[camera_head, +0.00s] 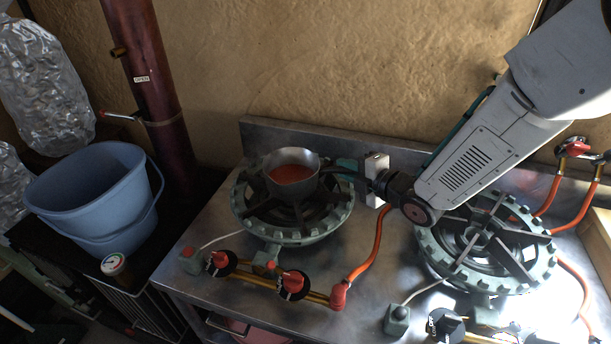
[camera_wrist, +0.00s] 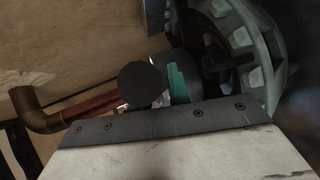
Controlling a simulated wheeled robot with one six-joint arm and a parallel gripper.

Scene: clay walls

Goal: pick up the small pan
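The small pan (camera_head: 283,191) is a grey metal pan with orange-red contents, sitting upright on the left burner (camera_head: 252,226). Its dark handle points right, toward my arm. My gripper (camera_head: 346,168) is at the handle side of the pan, its teal fingertip close to the rim. Whether the fingers are apart or closed on the handle is not clear. In the wrist view, a teal finger (camera_wrist: 178,84) shows next to a dark round shape that hides part of the scene; the burner's toothed ring (camera_wrist: 258,48) is behind.
A second, empty burner (camera_head: 488,245) stands to the right under my arm. Red-knobbed valves (camera_head: 293,283) and orange hoses (camera_head: 375,248) run along the front. A blue bucket (camera_head: 95,195) and small jar (camera_head: 114,264) are left. A clay wall and brown pipe (camera_head: 150,75) rise behind.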

